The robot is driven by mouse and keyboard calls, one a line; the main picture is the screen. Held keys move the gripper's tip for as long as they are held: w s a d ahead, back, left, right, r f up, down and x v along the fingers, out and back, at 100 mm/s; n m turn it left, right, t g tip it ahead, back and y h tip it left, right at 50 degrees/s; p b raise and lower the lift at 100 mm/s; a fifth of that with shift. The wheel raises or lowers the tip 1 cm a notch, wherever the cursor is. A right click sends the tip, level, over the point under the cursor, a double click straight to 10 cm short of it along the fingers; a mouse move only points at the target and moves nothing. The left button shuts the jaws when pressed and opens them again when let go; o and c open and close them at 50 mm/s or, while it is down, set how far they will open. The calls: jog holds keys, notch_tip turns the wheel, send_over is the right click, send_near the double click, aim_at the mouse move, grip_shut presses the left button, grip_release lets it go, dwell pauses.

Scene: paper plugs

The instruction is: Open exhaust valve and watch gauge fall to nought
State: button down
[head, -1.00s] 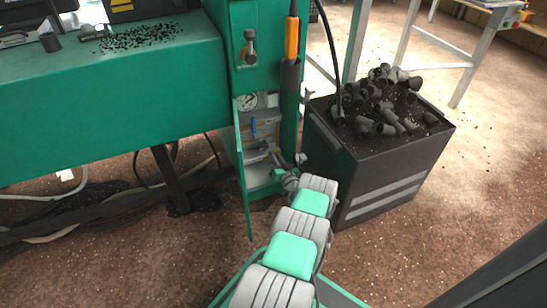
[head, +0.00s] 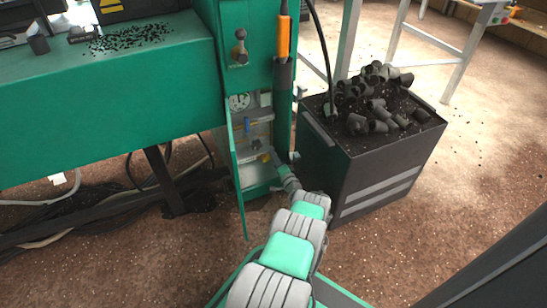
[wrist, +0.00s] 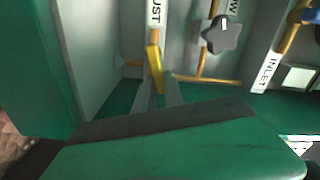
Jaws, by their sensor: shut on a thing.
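The exhaust valve's yellow lever (wrist: 154,66) stands under a white label (wrist: 156,12) ending in "UST" in the wrist view. My gripper (wrist: 160,92) has its two grey fingers closed around the lever's lower end. In the head view the yellow lever (head: 264,157) is a small patch inside the open green cabinet, and my gripper (head: 272,163) reaches in from the lower right. The round white gauge (head: 239,102) is higher in the cabinet; its needle is too small to read.
A grey star knob (wrist: 222,35) and an "INLET" label (wrist: 268,70) are right of the lever. The blue handle (head: 247,125) is below the gauge. The open cabinet door (head: 237,185) stands left of my arm. A dark bin (head: 365,165) with plugs stands close on the right.

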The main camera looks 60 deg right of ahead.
jog(key=shift+f+m, duration=0.35)
jog(key=shift+m, duration=0.55)
jog(key=shift+f+m, duration=0.35)
jog(key=shift+m, duration=0.55)
jog(key=c, duration=1.4)
grip_release()
jog(key=shift+c, duration=0.2)
jog(key=p+v, duration=0.3)
jog(key=v, duration=0.4)
jog(key=shift+s+a, duration=0.15)
jog(key=shift+s, duration=0.25)
